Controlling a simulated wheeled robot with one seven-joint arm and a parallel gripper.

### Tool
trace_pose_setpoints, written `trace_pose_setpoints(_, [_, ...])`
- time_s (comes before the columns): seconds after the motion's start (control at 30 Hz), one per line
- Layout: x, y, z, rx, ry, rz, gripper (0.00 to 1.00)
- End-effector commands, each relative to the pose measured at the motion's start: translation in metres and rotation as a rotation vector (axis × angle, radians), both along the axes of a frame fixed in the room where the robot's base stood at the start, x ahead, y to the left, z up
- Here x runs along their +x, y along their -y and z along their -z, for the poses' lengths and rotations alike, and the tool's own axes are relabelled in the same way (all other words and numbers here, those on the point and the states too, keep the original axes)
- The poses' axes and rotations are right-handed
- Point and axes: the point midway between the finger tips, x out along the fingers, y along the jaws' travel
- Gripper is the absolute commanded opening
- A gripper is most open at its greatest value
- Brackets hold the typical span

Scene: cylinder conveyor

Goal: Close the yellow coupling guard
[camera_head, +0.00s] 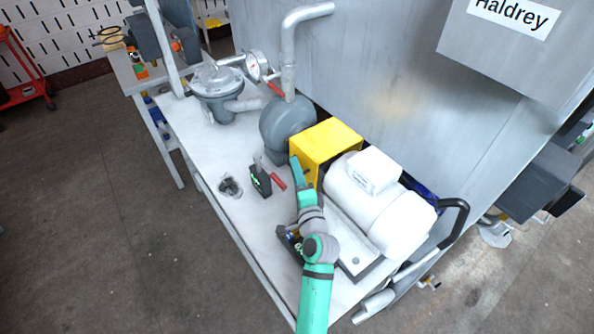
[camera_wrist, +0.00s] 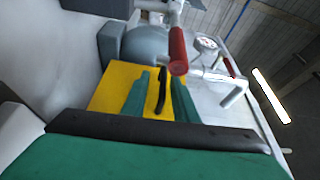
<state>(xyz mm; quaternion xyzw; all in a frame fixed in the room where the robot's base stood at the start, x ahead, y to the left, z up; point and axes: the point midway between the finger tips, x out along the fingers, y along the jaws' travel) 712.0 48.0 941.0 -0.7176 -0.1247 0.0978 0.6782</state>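The yellow coupling guard (camera_head: 332,137) sits between the grey pump housing (camera_head: 288,122) and the white motor (camera_head: 375,203). Its top and left side show in the head view; I cannot tell from this how far it is closed. It also shows in the wrist view (camera_wrist: 108,88), behind my fingers. My gripper (camera_head: 295,162) is at the guard's left side. In the wrist view my gripper (camera_wrist: 160,78) has its two teal fingers apart, with a black handle (camera_wrist: 161,92) seen between them. Gaps show on both sides of the handle, and I see no grip on it.
A red-handled lever (camera_head: 278,182) and a small black device (camera_head: 260,181) are on the white bench (camera_head: 215,168) left of my gripper. A red grip (camera_wrist: 178,50) shows beyond my fingers in the wrist view. A big grey tank (camera_head: 400,90) stands behind.

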Motion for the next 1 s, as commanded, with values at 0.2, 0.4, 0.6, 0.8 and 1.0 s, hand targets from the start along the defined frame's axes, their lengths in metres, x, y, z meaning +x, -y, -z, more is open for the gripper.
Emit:
trace_pose_setpoints(0.2, [-0.019,0.008,0.002,0.000,-0.002,0.003,0.26])
trace_pose_setpoints(0.4, [-0.055,0.019,0.003,0.000,-0.002,0.003,0.26])
trace_pose_setpoints(0.6, [-0.085,0.029,0.004,0.000,-0.002,0.002,0.26])
trace_pose_setpoints(0.8, [-0.100,0.035,0.004,0.000,-0.002,0.002,0.26])
trace_pose_setpoints(1.0, [-0.103,0.035,0.004,0.000,-0.001,0.002,0.26])
